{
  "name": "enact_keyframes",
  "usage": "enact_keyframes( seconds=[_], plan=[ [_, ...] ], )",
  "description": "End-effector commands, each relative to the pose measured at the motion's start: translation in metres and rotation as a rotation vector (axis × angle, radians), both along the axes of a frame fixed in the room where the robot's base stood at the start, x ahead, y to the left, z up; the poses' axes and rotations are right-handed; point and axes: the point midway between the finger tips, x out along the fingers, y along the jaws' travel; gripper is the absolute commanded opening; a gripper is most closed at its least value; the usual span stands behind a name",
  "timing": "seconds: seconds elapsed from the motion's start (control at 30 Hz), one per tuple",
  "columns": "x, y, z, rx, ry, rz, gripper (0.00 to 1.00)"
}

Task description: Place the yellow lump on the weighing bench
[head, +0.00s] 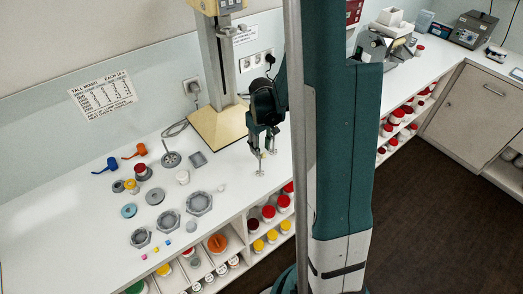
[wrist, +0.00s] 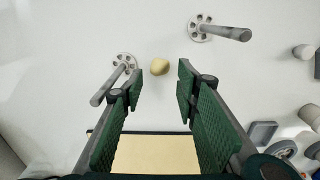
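In the wrist view, the yellow lump (wrist: 160,67) is small and rounded and sits on the white bench top, beyond and between my fingertips, apart from both. My gripper (wrist: 158,88) is open, with nothing between its green pads. No surface is plainly marked as the weighing bench. The far-right bench (head: 450,53) carries a small device (head: 497,53) that may be a balance.
The stand base (head: 217,125) lies beside my gripper. Cups, pots and several grey dishes (head: 199,203) occupy the bench to the left. Shelves of jars (head: 270,213) lie below.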

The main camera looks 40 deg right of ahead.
Motion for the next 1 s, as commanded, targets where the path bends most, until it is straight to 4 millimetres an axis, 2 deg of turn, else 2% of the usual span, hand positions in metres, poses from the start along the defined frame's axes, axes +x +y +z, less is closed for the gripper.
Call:
enact_keyframes(
  seconds=[0.7,1.0],
  plan=[
    [0.0,0.0,0.078,0.0,0.0,0.0,0.31],
    [0.0,0.0,0.099,0.0,0.0,0.0,0.31]
  ],
)
